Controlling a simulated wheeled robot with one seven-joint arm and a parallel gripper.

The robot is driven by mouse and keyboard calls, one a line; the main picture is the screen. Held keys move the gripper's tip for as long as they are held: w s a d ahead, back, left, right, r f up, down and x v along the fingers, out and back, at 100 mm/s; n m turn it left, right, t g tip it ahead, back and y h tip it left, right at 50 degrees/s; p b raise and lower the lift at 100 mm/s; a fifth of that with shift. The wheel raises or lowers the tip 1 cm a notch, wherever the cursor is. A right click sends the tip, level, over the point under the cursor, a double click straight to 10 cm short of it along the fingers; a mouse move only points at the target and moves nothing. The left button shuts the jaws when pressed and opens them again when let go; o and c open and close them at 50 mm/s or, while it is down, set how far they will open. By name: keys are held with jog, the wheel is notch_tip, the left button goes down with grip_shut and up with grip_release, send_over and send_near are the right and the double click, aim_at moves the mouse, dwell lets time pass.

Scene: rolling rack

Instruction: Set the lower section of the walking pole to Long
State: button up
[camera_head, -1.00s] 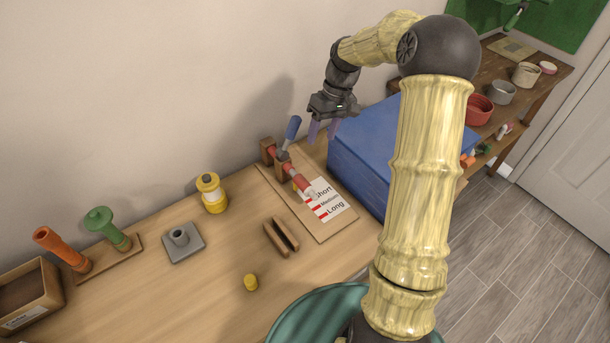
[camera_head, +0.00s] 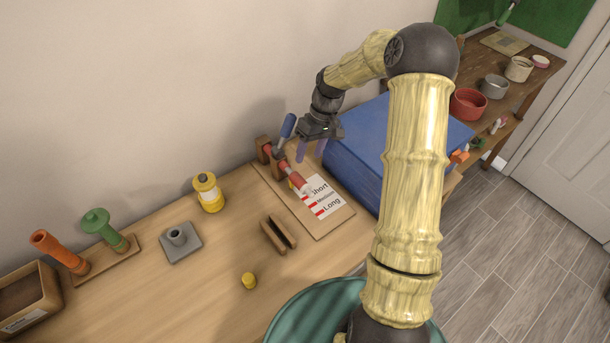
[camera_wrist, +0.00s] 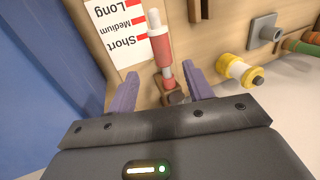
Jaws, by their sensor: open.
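The walking pole lies along a wooden board (camera_head: 322,231), with a blue handle (camera_head: 288,126), a dark clamp and a red lower section (camera_head: 292,174) ending in a pale tip. In the wrist view the red section (camera_wrist: 160,50) and dark clamp (camera_wrist: 176,98) show beyond my fingers. A white card (camera_head: 327,199) beside the pole reads Short, Medium, Long with red marks; which mark the tip matches I cannot tell.
A large blue box (camera_head: 360,150) stands right of the board, close to my gripper. A slotted wooden block (camera_head: 278,236), yellow cap (camera_head: 249,281), yellow lantern-like object (camera_head: 209,194) and grey socket (camera_head: 181,243) stand left of it. The wall is close behind.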

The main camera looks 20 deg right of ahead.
aim_at(301, 179)
jog(key=p+x, duration=0.1)
jog(key=x, duration=0.9)
jog(key=shift+s, duration=0.1)
grip_shut()
